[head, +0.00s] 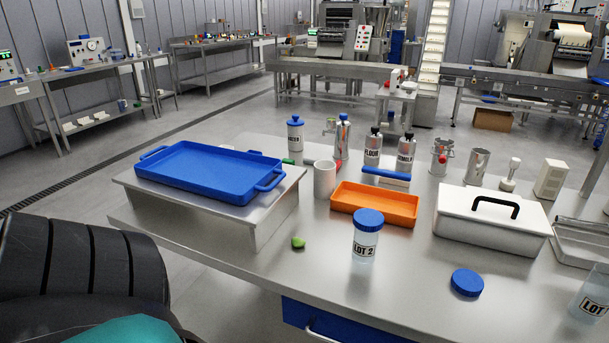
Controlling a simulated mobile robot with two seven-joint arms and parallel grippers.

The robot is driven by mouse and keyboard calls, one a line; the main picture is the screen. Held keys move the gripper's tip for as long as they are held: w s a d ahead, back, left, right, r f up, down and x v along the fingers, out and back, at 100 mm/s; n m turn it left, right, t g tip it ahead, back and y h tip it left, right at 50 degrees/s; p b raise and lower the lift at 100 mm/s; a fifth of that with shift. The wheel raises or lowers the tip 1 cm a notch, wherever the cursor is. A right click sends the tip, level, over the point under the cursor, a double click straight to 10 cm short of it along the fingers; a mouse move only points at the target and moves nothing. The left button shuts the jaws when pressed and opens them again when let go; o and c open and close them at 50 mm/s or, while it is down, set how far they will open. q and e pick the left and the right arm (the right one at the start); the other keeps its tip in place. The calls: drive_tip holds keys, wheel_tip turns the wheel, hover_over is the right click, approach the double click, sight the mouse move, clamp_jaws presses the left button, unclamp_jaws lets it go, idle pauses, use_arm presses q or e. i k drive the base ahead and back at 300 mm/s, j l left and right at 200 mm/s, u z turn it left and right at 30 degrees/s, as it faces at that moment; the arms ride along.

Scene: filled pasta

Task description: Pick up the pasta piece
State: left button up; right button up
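A small green piece (298,242), which looks like the pasta piece, lies on the steel table (330,270) near its front edge. It is in front of the grey riser and left of the jar marked LOT 2 (365,240). Nothing touches it. A black ribbed arm section of mine and a teal part fill the lower left corner. Neither of my grippers shows in the head view.
A blue tray (210,190) sits on the steel riser (265,215) at left. An orange tray (375,218), white mug (324,180), white lidded box (490,232) and blue lid (467,283) stand around the jar. Bottles line the back. The table around the green piece is clear.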

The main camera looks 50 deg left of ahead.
sight(296, 242)
drive_tip(key=u, duration=1.7)
drive_tip(key=i+j, duration=0.1)
drive_tip(key=j, duration=0.2)
drive_tip(key=i+j+z, duration=0.1)
drive_tip(key=j, duration=0.2)
